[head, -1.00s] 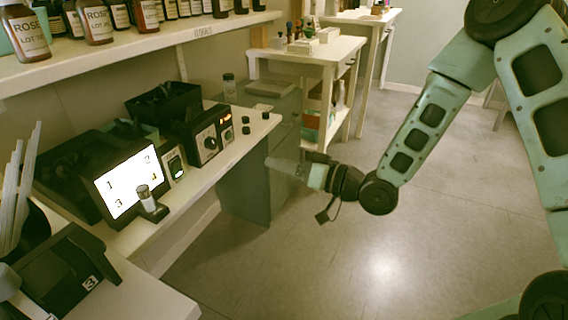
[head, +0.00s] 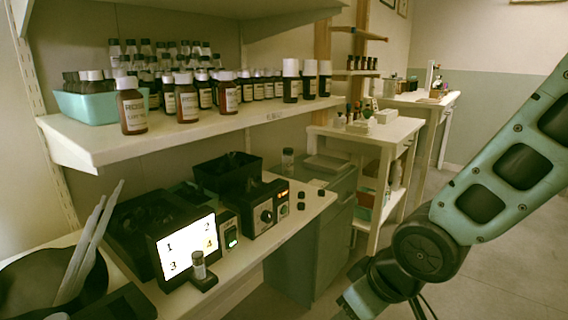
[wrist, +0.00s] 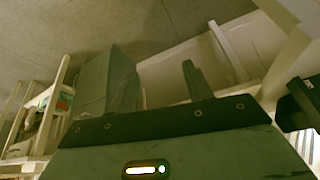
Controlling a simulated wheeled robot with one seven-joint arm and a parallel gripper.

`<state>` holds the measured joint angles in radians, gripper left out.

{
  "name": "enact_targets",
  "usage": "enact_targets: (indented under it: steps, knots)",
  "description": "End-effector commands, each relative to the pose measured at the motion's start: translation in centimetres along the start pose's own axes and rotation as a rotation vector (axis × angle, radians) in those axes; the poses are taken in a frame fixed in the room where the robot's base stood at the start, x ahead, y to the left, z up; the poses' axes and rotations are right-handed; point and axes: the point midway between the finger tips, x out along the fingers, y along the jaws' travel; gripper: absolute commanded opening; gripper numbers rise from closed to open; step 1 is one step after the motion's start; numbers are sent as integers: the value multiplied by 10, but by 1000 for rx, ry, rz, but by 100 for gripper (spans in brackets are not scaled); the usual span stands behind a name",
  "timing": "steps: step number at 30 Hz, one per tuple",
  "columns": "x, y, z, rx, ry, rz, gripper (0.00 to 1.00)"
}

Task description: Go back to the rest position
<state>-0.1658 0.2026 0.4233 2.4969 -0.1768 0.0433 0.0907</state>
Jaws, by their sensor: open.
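My gripper (wrist: 158,88) shows in the wrist view with its two dark fingers apart and nothing between them. In the head view my arm comes in from the right and bends down at the wrist. The gripper end (head: 350,303) is at the bottom edge there, partly cut off, in front of the grey cabinet and over the floor. It is clear of the bench and the shelf.
A bench (head: 240,285) at left carries a lit screen (head: 188,246), a small vial (head: 198,266) and a black dial box (head: 263,212). Brown bottles (head: 187,100) line the shelf (head: 95,142) above. A white side table (head: 375,133) stands behind. Floor at right is open.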

Motion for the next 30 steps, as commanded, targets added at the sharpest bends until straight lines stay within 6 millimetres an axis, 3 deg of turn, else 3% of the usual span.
enact_targets:
  steps: [3, 12, 23, 30]
  knots:
    - [-31, -21, 30, -13, -129, 25, 50]
    - [-97, -67, 102, -20, -392, -5, 50]
    - [-175, -68, 62, -12, -390, -3, 50]
    - [-243, -71, 32, -11, -390, -2, 50]
